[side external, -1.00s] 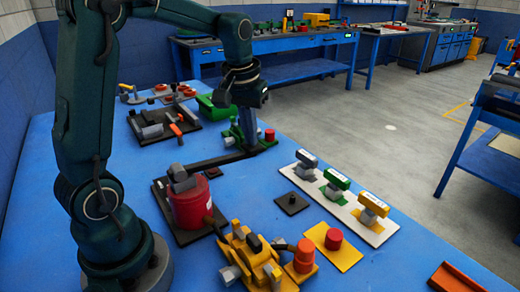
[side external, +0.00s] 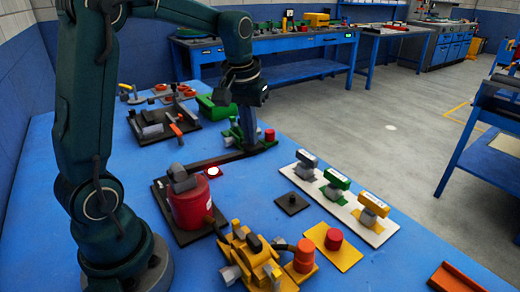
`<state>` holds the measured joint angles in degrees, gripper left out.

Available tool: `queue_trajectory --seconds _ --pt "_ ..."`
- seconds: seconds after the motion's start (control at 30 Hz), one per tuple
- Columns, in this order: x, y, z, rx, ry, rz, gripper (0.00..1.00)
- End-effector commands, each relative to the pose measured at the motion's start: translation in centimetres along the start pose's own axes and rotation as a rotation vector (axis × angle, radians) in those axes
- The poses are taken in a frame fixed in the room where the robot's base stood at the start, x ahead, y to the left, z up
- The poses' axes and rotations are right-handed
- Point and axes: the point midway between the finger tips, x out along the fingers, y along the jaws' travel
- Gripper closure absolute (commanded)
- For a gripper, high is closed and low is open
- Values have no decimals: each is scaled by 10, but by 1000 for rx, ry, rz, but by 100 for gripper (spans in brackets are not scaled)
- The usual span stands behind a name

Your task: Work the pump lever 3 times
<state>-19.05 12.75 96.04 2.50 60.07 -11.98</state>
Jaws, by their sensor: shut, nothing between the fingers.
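The pump is a red cylinder (side external: 190,206) with a grey block on top, standing on a dark base plate at the lower left of the side view. A long dark lever (side external: 225,159) runs from behind the pump's top towards the upper right. My gripper (side external: 250,146) points down over the lever's far end, its narrow fingers shut and empty. The fingertips appear to touch the lever there, but exact contact is hard to tell. A small round lamp (side external: 213,172) beside the pump glows white with a red rim.
A green fixture with a red knob (side external: 270,135) stands close behind my gripper. A white plate (side external: 346,212) with three coloured-handled valves lies to the right. Yellow fittings (side external: 248,254) stand in front.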

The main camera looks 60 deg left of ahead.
Motion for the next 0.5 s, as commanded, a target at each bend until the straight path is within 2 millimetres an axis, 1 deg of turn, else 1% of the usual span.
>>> queue_trajectory --seconds 0.5 --pt "-35 0 -8 0 4 1 100"
